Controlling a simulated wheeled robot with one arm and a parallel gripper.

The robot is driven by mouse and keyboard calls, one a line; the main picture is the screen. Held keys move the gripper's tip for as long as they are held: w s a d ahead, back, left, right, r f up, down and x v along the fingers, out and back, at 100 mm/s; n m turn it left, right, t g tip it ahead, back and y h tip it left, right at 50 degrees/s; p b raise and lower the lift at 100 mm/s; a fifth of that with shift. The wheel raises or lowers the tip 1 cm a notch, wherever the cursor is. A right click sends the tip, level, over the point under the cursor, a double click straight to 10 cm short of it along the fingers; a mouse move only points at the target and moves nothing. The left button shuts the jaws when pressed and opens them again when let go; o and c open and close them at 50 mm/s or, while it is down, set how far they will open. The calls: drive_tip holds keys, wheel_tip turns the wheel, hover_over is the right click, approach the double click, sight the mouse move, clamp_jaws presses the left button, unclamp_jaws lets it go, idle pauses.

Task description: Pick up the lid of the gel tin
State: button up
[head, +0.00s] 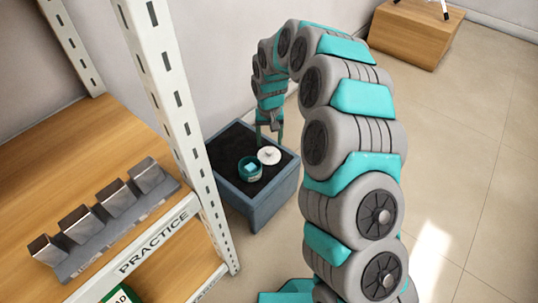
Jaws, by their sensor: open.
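The gel tin (244,174) is a small round teal tin, open at the top, with something pale blue inside. It stands on the dark top of a low grey-blue table (263,208). A round white lid (269,156) with a small knob lies right beside the tin, to its right; I cannot tell whether they touch. My gripper (269,139) points down just behind and above the lid, open, its fingers small in this view. I cannot tell the exact gap between the fingertips and the lid.
A white-posted shelf (165,75) marked PRACTICE stands at the left, close to the table. It bears a grey rack (118,215) with several metal blocks. A wooden box (415,33) stands at the back right. The floor at the right is clear.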

sight(269, 150)
drive_tip(key=f, duration=0.3)
drive_tip(key=shift+s+f, duration=0.2)
drive_tip(key=shift+f, duration=0.1)
clamp_jaws()
idle(0.3)
